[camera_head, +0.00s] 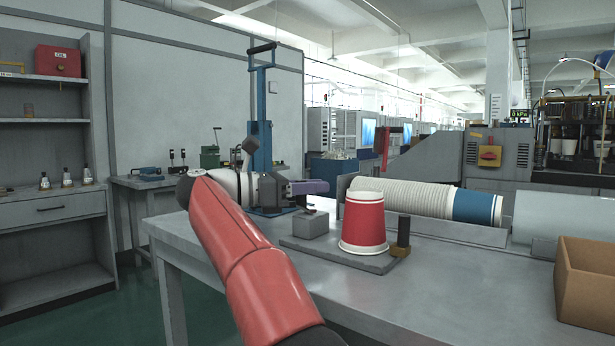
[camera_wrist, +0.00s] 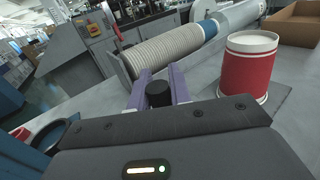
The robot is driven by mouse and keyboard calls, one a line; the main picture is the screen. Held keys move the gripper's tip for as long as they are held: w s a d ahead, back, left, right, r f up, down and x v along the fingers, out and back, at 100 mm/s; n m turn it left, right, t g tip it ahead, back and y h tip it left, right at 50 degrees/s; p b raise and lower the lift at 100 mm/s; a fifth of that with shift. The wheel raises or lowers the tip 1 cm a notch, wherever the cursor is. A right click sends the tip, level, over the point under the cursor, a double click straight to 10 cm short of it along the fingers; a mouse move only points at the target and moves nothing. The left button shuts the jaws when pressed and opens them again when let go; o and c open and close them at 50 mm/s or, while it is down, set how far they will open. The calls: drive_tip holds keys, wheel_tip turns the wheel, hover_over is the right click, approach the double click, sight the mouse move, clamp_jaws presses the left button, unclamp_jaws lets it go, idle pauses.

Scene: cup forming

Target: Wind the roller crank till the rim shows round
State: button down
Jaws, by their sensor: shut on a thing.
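A red paper cup (camera_head: 362,220) with white bands stands wide end down on a flat grey plate (camera_head: 335,252). It also shows in the wrist view (camera_wrist: 249,72). A dark upright roller (camera_head: 404,231) on a brass base stands right beside the cup's lower right side. A grey block (camera_head: 312,226) with a small dark crank part on top sits left of the cup. My gripper (camera_head: 322,187) is above this block. In the wrist view, its purple fingers are shut on the black crank knob (camera_wrist: 159,94). The cup's lower rim is too small to judge.
A long stack of white cups (camera_head: 412,198) with a blue end cup lies in a trough behind the plate. An open cardboard box (camera_head: 590,281) stands at the right edge. A blue lever press (camera_head: 262,130) rises behind my arm. The front of the bench is clear.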

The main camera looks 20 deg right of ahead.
drive_tip(key=shift+d+m+g, duration=0.15)
drive_tip(key=shift+m+g, duration=0.25)
drive_tip(key=shift+g, duration=0.3)
drive_tip(key=c, duration=1.3)
unclamp_jaws()
drive_tip(key=shift+w+a+p, duration=0.2)
drive_tip(key=shift+a+p, duration=0.65)
drive_tip(key=shift+a, duration=3.05)
